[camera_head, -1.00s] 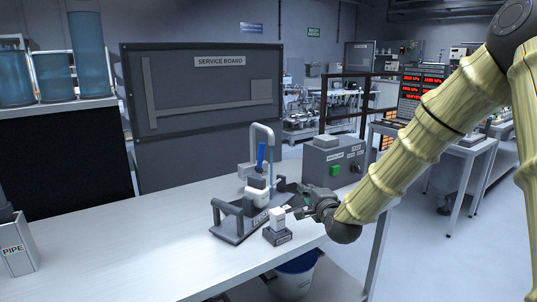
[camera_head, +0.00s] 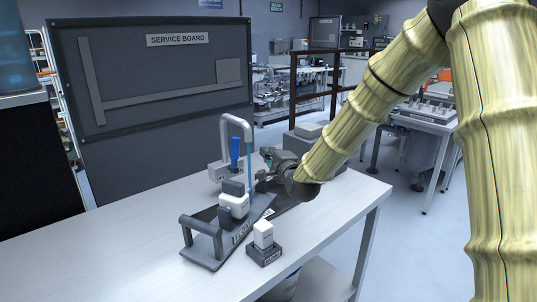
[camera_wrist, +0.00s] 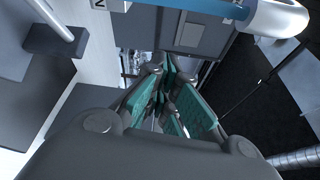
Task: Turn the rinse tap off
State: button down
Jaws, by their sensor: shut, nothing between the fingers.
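The rinse tap has a pale grey gooseneck spout (camera_head: 237,118) and an upright blue lever (camera_head: 235,150), on a grey base at the back of the table. A thin blue stream (camera_head: 250,155) runs down from the spout's mouth. My gripper (camera_head: 260,176) is shut and empty, just right of the stream and apart from the lever. In the wrist view its green-padded fingers (camera_wrist: 165,98) point away. The pale spout end (camera_wrist: 280,14) and blue stream (camera_wrist: 190,8) show at the top there. The lever is not clearly seen in the wrist view.
A dark tray (camera_head: 203,251) with a handle holds a white-and-grey device (camera_head: 233,203) in front of the tap. A small white block on a dark stand (camera_head: 264,254) is nearer. A grey box (camera_head: 308,138) stands behind my gripper. The table's left side (camera_head: 110,240) is clear.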

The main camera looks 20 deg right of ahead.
aim_at(235, 155)
jog(key=w+a+f+p, duration=0.1)
jog(key=w+a, duration=0.3)
jog(key=w, duration=0.3)
jog(key=shift+w+a+p, duration=0.2)
jog(key=shift+a+p, duration=0.05)
jog(key=shift+p, duration=0.1)
dwell(0.4)
